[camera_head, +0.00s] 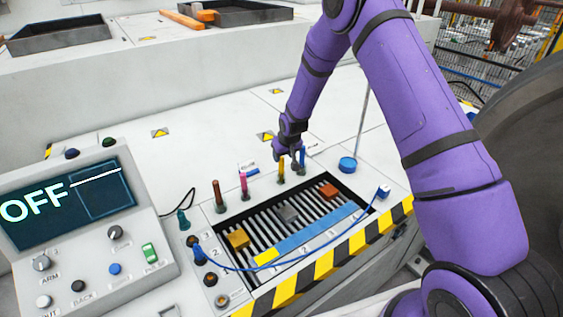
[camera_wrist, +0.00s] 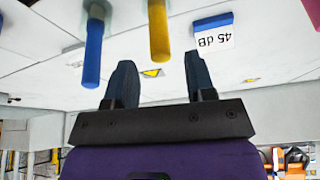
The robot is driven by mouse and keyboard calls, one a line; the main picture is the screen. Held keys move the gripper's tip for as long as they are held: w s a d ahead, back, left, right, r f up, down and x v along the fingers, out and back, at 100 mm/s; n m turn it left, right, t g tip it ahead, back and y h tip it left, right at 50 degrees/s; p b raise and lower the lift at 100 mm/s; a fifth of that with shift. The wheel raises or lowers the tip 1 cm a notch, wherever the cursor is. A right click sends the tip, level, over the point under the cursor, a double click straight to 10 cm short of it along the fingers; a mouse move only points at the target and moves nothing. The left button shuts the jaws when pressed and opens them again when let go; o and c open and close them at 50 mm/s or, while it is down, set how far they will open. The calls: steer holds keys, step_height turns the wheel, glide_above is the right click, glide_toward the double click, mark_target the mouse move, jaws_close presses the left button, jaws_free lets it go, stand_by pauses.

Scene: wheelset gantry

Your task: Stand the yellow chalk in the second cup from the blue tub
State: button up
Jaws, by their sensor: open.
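The yellow chalk (camera_head: 281,171) stands upright behind the grated tray, in a row with other sticks. It also shows in the wrist view (camera_wrist: 160,32), lined up between my fingers and just beyond their tips. My gripper (camera_head: 291,158) is open and empty, pointing down beside the top of the yellow chalk; its two fingers show in the wrist view (camera_wrist: 160,70). A round blue piece (camera_head: 347,164) with a thin rod rising from it stands to the right and may be the blue tub.
A blue stick (camera_head: 302,158) stands close right of the yellow one; pink (camera_head: 243,186) and brown (camera_head: 217,196) sticks stand left. A blue-edged 45 dB label (camera_wrist: 214,32) lies nearby. The grated tray (camera_head: 330,229) holds coloured blocks. A blue cable (camera_head: 300,268) crosses its front.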

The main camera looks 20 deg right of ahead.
steer(key=s+d+f+v, duration=0.1)
steer(key=s+v, duration=0.1)
steer(key=v, duration=1.6)
steer(key=s+d+f+v, duration=0.1)
steer(key=s+v, duration=0.1)
steer(key=v, duration=1.6)
steer(key=s+d+r, duration=0.1)
steer(key=s+r, duration=0.2)
steer(key=s, duration=0.6)
steer(key=s+r+m, duration=0.1)
steer(key=s+r, duration=0.2)
steer(key=s, duration=0.7)
steer(key=s+d+r, duration=0.1)
steer(key=s+r, duration=0.2)
steer(key=s, duration=0.7)
steer(key=shift+d+m+t+h, duration=0.3)
steer(key=shift+d+m+t, duration=0.1)
